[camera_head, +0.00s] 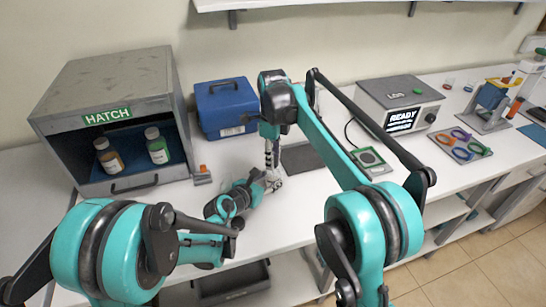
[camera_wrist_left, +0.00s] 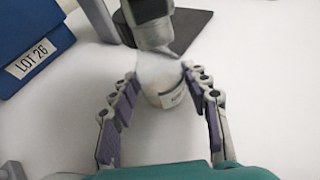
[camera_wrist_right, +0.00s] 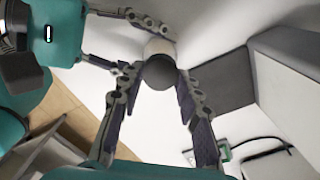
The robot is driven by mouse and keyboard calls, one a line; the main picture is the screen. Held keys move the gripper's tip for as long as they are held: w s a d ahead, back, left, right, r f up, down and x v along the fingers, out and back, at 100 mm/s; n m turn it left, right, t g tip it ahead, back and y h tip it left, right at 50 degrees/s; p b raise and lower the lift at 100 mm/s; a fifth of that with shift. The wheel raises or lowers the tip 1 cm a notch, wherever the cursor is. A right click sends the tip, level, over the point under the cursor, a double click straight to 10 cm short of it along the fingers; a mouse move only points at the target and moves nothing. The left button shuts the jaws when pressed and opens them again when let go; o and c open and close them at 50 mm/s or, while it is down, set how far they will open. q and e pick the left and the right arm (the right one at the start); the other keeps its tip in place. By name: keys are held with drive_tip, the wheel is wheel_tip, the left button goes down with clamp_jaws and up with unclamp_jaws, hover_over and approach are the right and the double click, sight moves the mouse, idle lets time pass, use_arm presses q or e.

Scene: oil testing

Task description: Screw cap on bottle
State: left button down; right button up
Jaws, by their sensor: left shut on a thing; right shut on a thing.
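A small pale bottle with a label (camera_wrist_left: 172,95) stands between the fingers of my left gripper (camera_wrist_left: 160,76), which is shut on it. In the right wrist view a dark round cap (camera_wrist_right: 160,74) sits between the fingertips of my right gripper (camera_wrist_right: 158,70), which is shut on it. The white bottle body (camera_wrist_right: 157,46) shows just behind the cap, in line with it. Whether the cap touches the bottle neck or is threaded cannot be told. In the head view both grippers (camera_head: 272,178) meet over the table and largely hide the bottle and cap.
A grey hatch box (camera_head: 110,85) at left holds two bottles (camera_head: 157,147). A blue case (camera_head: 222,105) stands behind my grippers. To the right are a grey device with a READY screen (camera_head: 403,120), a green-topped pad (camera_head: 368,158) and a tray of coloured rings (camera_head: 462,145).

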drive_tip(key=shift+f, duration=0.55)
drive_tip(key=m, duration=0.6)
drive_tip(key=shift+s+m, duration=0.1)
drive_tip(key=shift+m, duration=0.3)
drive_tip(key=o, duration=0.7)
drive_tip(key=shift+r, duration=2.25)
drive_tip(key=shift+c, duration=0.3)
